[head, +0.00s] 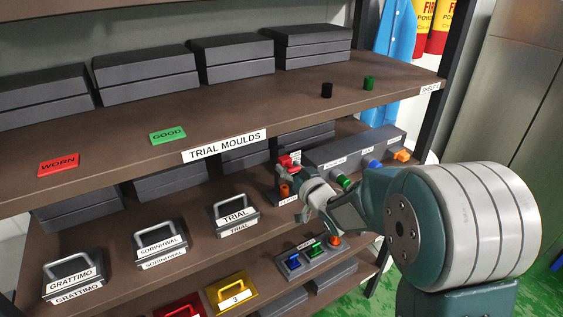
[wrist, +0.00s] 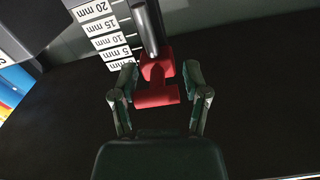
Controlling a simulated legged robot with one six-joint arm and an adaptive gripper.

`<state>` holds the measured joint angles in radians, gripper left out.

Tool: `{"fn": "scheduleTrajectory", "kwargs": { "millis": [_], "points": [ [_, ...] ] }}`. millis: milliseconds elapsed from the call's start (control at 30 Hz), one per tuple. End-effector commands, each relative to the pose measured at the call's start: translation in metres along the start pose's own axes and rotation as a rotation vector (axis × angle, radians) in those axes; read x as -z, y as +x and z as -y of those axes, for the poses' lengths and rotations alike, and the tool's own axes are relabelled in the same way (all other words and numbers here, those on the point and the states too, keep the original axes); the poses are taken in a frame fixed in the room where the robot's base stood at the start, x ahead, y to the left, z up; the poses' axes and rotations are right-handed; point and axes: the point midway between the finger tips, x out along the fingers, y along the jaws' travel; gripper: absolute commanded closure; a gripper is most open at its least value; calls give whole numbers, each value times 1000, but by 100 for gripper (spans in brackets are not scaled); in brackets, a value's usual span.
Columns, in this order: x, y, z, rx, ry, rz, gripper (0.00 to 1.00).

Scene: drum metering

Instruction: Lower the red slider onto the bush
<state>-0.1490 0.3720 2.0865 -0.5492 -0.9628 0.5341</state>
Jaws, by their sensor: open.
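The red slider (wrist: 157,94) is a T-shaped red piece on a grey upright rod in the wrist view, beside a millimetre scale (wrist: 107,40). In the head view the red slider (head: 287,161) shows small on the middle shelf, above a small orange-brown piece that looks like the bush (head: 285,189). I cannot see the bush in the wrist view. My gripper (wrist: 160,79) is open, with one finger on each side of the slider's red bar and a visible gap at both sides. In the head view my gripper (head: 305,198) is right beside the gauge and partly covers it.
A grey block (head: 340,152) with green, blue and orange knobs stands just behind my gripper. A small panel with coloured switches (head: 306,257) is below. The TRIAL mould (head: 233,215) stands to the left. The upper shelf (head: 225,138) overhangs this space.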

Motion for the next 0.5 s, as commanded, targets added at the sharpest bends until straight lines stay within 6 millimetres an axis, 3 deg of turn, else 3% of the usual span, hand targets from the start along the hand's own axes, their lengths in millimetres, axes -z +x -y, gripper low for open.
{"fn": "scheduleTrajectory", "kwargs": {
  "millis": [200,233,300,500],
  "points": [
    [2,-2,-2,4,2,-4,43],
    [2,-2,-2,4,1,-4,47],
    [2,-1,-2,3,1,-3,74],
    [0,1,-1,-2,-1,-1,81]
  ]
}}
